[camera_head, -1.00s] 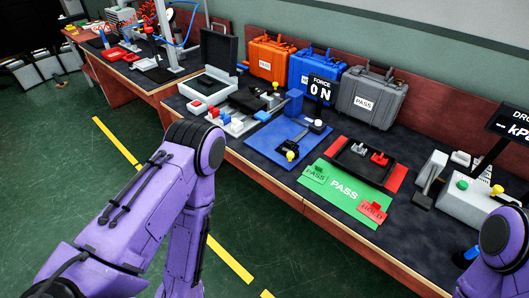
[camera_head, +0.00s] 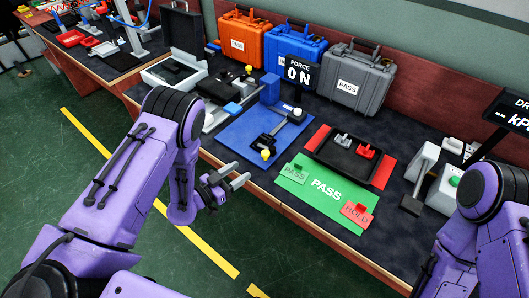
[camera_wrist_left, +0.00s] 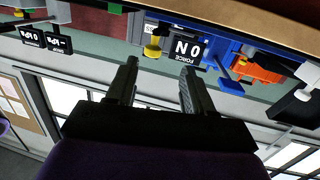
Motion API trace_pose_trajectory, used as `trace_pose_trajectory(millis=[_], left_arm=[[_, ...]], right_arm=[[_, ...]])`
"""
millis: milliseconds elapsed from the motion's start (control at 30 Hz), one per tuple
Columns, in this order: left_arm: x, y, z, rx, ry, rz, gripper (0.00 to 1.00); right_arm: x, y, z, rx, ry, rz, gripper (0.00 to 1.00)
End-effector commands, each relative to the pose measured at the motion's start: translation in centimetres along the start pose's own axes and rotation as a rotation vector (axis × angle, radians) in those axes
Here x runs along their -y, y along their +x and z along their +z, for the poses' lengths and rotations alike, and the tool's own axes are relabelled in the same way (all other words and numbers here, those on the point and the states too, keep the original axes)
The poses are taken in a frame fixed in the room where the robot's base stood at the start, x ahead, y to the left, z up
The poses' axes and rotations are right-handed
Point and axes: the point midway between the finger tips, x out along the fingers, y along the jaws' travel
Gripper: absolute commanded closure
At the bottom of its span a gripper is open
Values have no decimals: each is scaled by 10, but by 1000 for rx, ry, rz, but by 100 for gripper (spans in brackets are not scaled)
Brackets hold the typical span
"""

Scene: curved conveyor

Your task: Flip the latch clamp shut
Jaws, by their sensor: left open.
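The latch clamp (camera_head: 272,137) stands on a blue plate (camera_head: 235,132) on the bench. It is black, with a white knob at its far right end and a yellow tip (camera_head: 266,155) at its near end. Whether its lever is open or shut is too small to tell. A force display (camera_head: 300,71) behind it reads 0 N and shows upside down in the left wrist view (camera_wrist_left: 187,48). My left gripper (camera_head: 242,174) is open and empty, in front of the bench edge, apart from the clamp. Its two fingers also show in the left wrist view (camera_wrist_left: 158,85).
A green PASS mat (camera_head: 325,190) and a black tray (camera_head: 345,155) lie right of the blue plate. Orange (camera_head: 239,38), blue (camera_head: 293,48) and grey (camera_head: 350,80) cases stand at the back. My right arm covers the bench's right end.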

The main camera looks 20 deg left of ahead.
Motion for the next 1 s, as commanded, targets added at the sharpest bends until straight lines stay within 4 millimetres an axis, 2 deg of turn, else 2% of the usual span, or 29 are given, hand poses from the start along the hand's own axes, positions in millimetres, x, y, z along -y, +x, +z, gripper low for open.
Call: trace_pose_trajectory(millis=[100, 233, 500, 600, 733, 967, 1000], left_arm=[[-1, 9, -15, -71, 30, 73, 48], [-3, 24, -20, -82, 36, 88, 48], [-7, 83, -25, -80, 34, 83, 48], [-8, 99, -25, -80, 32, 82, 48], [-9, 109, -24, -78, 30, 80, 48], [-9, 111, -24, -77, 30, 80, 48], [-9, 111, -24, -77, 30, 80, 51]], right_arm=[[0, 0, 0, -1, 0, 0, 100], [0, -5, -2, -1, 0, 0, 100], [-2, -18, -8, -1, 0, 0, 100], [-2, -20, -9, -1, 0, 0, 100], [-2, -21, -9, -1, 0, -1, 100], [-2, -21, -9, -1, 0, 0, 100], [-2, -21, -9, -1, 0, 0, 100]])
